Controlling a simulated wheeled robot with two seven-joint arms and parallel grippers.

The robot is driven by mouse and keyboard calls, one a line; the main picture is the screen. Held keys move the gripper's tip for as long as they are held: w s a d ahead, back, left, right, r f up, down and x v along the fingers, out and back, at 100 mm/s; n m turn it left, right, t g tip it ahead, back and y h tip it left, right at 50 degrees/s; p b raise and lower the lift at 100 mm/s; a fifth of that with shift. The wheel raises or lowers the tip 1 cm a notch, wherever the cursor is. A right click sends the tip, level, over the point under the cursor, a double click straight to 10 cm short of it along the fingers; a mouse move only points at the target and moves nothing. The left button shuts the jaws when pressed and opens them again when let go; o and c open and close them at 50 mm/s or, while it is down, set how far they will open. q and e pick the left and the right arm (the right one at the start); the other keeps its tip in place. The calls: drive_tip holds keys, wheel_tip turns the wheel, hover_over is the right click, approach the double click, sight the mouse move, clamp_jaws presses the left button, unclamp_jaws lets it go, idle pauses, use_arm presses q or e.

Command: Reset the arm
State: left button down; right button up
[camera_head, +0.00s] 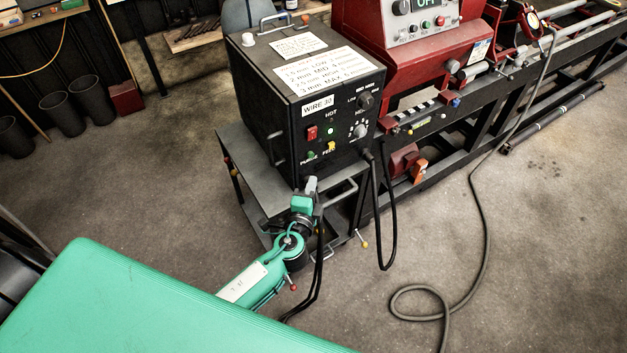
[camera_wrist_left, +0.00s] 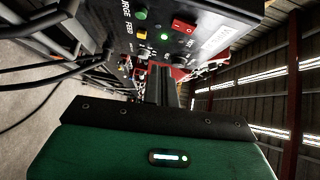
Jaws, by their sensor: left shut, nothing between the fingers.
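My left arm (camera_head: 262,281), green and black, reaches up from the lower middle of the head view. My left gripper (camera_head: 311,186) is small and partly hidden there, in front of the lower front of the black welding power box. In the left wrist view the dark fingers (camera_wrist_left: 161,84) stand close together, shut with nothing between them. The box (camera_head: 325,115) has a red switch, a lit green light, knobs and PURGE and FEED buttons. Its panel (camera_wrist_left: 185,28) fills the top of the wrist view, near the fingers. My right gripper is in neither view.
The box stands on a grey metal cart (camera_head: 241,160). A red lathe (camera_head: 405,40) on a long dark frame stands behind to the right. A cable (camera_head: 484,215) curls over the floor at right. Black bins (camera_head: 91,99) stand at the left. The floor between is open.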

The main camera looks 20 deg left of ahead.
use_arm(q)
drive_tip(key=shift+s, duration=0.1)
idle(0.4)
drive_tip(key=s+a+f+n+g, duration=0.25)
drive_tip(key=s+f, duration=0.25)
drive_tip(key=f, duration=0.6)
drive_tip(key=s+a+f+n+g+h, duration=0.1)
drive_tip(key=s+f+g, duration=0.25)
drive_tip(key=f, duration=0.75)
drive_tip(key=s+a+f+n+g, duration=0.1)
drive_tip(key=s+f+n+g, duration=0.15)
drive_tip(key=s+f, duration=0.65)
drive_tip(key=s+f+n+g, duration=0.2)
drive_tip(key=s+f, duration=0.5)
drive_tip(key=s, duration=0.3)
drive_tip(key=s+a+f+n+g, duration=0.1)
drive_tip(key=s+f+n+g, duration=0.2)
drive_tip(key=s+f, duration=0.4)
drive_tip(key=s+a+f+n+g+h, duration=0.1)
drive_tip(key=s+f, duration=0.6)
drive_tip(key=s, duration=0.7)
drive_tip(key=shift+a+n+g, duration=0.15)
drive_tip(key=shift+n+g, duration=0.65)
drive_tip(key=shift+g, duration=0.05)
